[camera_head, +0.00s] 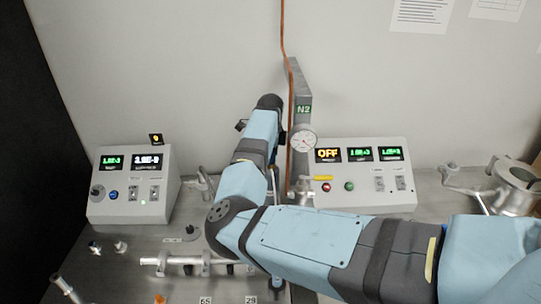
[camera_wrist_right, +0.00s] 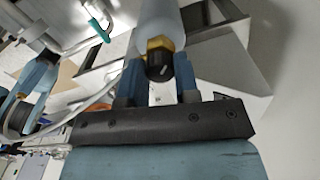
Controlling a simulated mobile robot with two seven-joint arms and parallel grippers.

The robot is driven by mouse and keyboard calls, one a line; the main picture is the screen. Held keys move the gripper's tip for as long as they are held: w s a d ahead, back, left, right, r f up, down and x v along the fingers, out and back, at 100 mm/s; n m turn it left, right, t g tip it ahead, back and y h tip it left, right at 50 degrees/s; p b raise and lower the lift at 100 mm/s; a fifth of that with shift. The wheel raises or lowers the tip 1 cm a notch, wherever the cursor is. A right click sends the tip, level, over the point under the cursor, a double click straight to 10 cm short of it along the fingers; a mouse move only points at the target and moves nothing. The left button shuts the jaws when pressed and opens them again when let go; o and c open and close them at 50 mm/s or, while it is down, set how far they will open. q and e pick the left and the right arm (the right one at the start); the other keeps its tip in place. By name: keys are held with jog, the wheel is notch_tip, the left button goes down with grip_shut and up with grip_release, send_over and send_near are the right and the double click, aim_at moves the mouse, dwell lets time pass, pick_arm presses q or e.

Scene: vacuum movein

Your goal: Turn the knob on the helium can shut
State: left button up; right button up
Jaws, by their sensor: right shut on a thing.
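The helium can (camera_wrist_right: 160,18) shows in the right wrist view as a pale grey cylinder at the top middle, cut off by the frame edge. Below it are a brass collar (camera_wrist_right: 160,44) and a black knob (camera_wrist_right: 158,66). My right gripper (camera_wrist_right: 160,74) has its two blue fingers on either side of the knob and is shut on it. In the head view my right arm reaches from the right edge to the back wall; its dark wrist end hides the fingers, and I cannot make out the can there. My left gripper is not in view.
A left control box (camera_head: 135,187) and a right control box (camera_head: 362,170) stand on the bench. A grey N2 post (camera_head: 301,90) with a round gauge (camera_head: 303,142) stands close beside my right wrist. Metal pipe fittings (camera_head: 180,262) lie in front. A metal flange assembly (camera_head: 515,180) stands at right.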

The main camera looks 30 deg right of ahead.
dwell(0.5)
jog(key=o, duration=0.9)
jog(key=shift+o, duration=0.2)
notch_tip(320, 180, up, 14)
jog(key=b, duration=0.3)
jog(key=shift+f, duration=0.15)
